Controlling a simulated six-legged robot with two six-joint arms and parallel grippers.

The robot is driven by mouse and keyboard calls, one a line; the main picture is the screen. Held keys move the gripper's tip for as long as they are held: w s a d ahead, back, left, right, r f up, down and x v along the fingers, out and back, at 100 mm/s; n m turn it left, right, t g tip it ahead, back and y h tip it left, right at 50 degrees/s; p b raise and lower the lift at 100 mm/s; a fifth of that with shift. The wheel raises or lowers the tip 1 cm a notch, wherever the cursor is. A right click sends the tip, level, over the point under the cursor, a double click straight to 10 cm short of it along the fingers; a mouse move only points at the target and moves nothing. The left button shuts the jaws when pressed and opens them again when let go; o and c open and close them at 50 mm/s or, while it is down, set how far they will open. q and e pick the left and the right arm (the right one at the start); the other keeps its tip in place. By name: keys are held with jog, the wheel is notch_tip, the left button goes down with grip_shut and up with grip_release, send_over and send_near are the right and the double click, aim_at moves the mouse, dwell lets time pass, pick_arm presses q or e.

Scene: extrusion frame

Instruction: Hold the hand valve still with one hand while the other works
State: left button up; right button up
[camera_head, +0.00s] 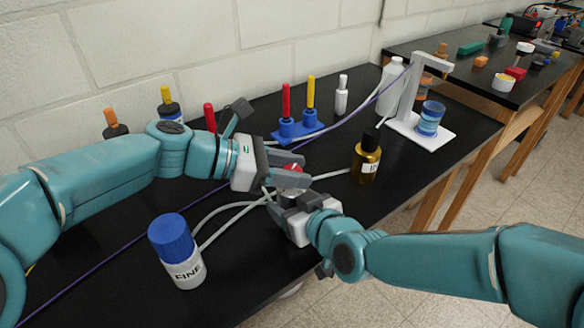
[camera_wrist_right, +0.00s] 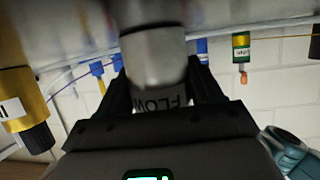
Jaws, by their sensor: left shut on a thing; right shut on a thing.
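The hand valve, with a red part (camera_head: 292,168) on top, is between my two grippers near the middle of the table, mostly hidden by their fingers. My left gripper (camera_head: 294,170) comes from the left and is shut around the red part. My right gripper (camera_head: 276,196) comes from the front right and is shut on the valve's body, lower down. In the right wrist view, a grey cylinder (camera_wrist_right: 155,58) with a label reading FLOW lies between the dark fingers of my right gripper (camera_wrist_right: 160,90).
Pale hoses (camera_head: 225,212) run by the valve. A blue-capped bottle (camera_head: 176,251) stands at the front left, an amber bottle (camera_head: 367,158) to the right. A blue rack (camera_head: 300,132) with red and yellow pieces stands behind. A white stand (camera_head: 420,127) is at the back right.

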dwell(0.4)
pick_arm(q)
jog(key=o, duration=1)
